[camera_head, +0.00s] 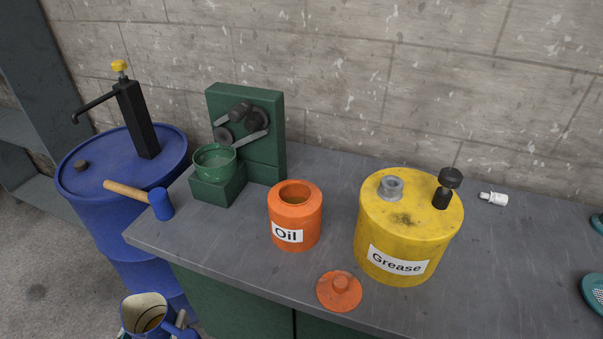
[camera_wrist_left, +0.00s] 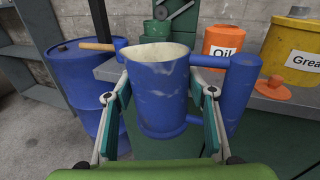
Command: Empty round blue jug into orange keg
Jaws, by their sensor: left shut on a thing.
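The round blue jug (camera_wrist_left: 158,95) is held by my left gripper (camera_wrist_left: 165,100), whose two fingers close on it from both sides. In the head view the jug (camera_head: 146,311) is low at the bottom left, below and in front of the bench edge. It looks roughly upright, and something yellowish shows inside. The open orange keg (camera_head: 309,225), labelled "Oil", stands upright on the bench. It also shows in the wrist view (camera_wrist_left: 222,43). Its orange lid (camera_head: 339,291) lies on the bench in front. My right gripper (camera_head: 595,256) shows only as two separated teal fingertips at the right edge.
A yellow grease can (camera_head: 408,233) stands right of the keg. A green stand with a cup (camera_head: 214,160) is behind left. A mallet (camera_head: 160,203) overhangs the bench's left edge beside a blue drum with a pump (camera_head: 132,115). A small white item (camera_head: 494,198) lies at right.

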